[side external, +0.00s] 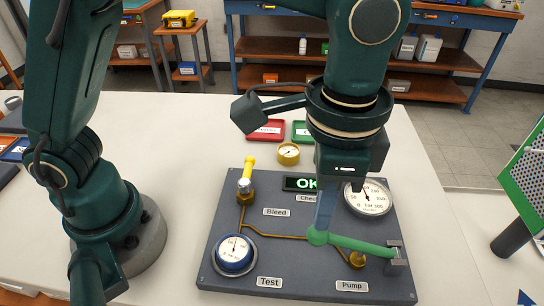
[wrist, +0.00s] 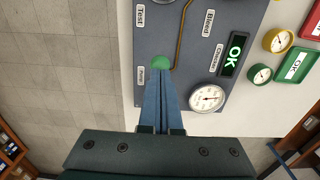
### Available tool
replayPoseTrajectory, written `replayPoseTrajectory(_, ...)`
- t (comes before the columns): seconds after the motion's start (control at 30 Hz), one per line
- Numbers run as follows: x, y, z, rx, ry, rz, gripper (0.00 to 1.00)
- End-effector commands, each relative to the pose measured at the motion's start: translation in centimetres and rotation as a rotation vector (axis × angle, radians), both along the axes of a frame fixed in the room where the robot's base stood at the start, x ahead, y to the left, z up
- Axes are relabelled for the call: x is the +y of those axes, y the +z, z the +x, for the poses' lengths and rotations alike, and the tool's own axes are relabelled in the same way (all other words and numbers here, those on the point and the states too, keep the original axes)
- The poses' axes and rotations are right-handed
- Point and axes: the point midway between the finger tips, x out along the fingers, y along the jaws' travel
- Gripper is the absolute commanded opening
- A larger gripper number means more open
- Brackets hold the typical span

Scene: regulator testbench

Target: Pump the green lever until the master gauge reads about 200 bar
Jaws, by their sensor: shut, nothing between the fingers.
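The green lever (side external: 360,245) runs from a bracket at the right of the grey panel to a round green knob (side external: 317,236), low above the panel near the Pump label. My gripper (side external: 322,222) points down with its fingers closed and empty, the tips at the knob. In the wrist view the shut fingers (wrist: 163,80) reach the knob (wrist: 161,62); whether they touch it I cannot tell. The white master gauge (side external: 370,200) stands behind the lever, partly covered by my gripper. It also shows in the wrist view (wrist: 208,98); its exact reading is too small to tell.
The panel (side external: 225,215) also bears a blue-rimmed test gauge (side external: 235,254), a yellow-handled bleed valve (side external: 247,175) and a display (side external: 300,183) reading OK. A yellow gauge (side external: 288,153), a red tray (side external: 264,130) and a green tray (side external: 302,131) lie behind. The table's right side is clear.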

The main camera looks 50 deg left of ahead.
Motion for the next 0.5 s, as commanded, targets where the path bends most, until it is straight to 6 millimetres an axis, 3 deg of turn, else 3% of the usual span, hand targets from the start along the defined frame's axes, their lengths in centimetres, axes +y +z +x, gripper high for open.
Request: replayPoseTrajectory(0.5,-0.01,-0.63,0.01,0.0,0.0,0.0,0.0)
